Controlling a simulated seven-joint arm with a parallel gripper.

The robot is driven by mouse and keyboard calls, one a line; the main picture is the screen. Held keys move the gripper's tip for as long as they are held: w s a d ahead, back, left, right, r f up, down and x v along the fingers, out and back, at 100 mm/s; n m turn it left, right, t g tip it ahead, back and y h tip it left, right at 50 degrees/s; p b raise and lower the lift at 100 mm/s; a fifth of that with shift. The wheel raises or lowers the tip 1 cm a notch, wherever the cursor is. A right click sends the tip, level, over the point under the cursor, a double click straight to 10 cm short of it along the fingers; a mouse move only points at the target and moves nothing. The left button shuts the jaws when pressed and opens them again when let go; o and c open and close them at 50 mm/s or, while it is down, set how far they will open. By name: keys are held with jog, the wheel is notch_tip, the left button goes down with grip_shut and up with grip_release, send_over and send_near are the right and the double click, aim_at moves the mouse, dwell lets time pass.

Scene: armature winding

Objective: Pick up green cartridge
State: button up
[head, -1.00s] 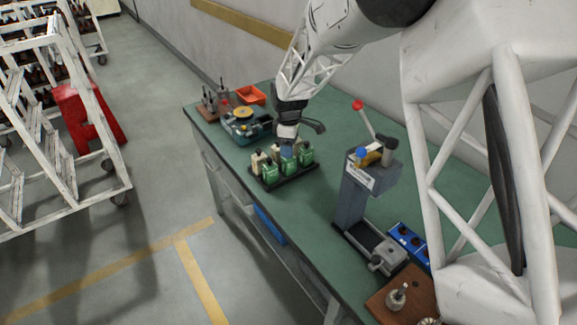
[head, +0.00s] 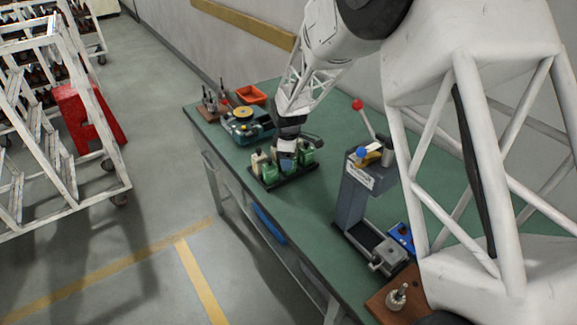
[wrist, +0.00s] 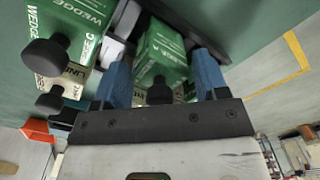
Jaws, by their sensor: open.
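In the wrist view, one green cartridge (wrist: 163,50) lies between the two blue fingers of my gripper (wrist: 161,78). The fingers are open, one on each side of it, and its black knob points toward the palm. I cannot tell whether either finger touches it. Another green cartridge (wrist: 72,25) with a black knob is outside the left finger. In the head view, my gripper (head: 286,162) is down at the tray and hides part of the cartridges.
A grey lever press (head: 352,205) with a red knob stands right of the tray. The green bench top (head: 318,200) is bare between tray and press.

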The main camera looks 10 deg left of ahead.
dwell(0.4)
jog(key=c, duration=0.7)
jog(key=shift+c, duration=0.2)
jog(key=shift+r, duration=0.15)
jog(key=shift+r, duration=4.9)
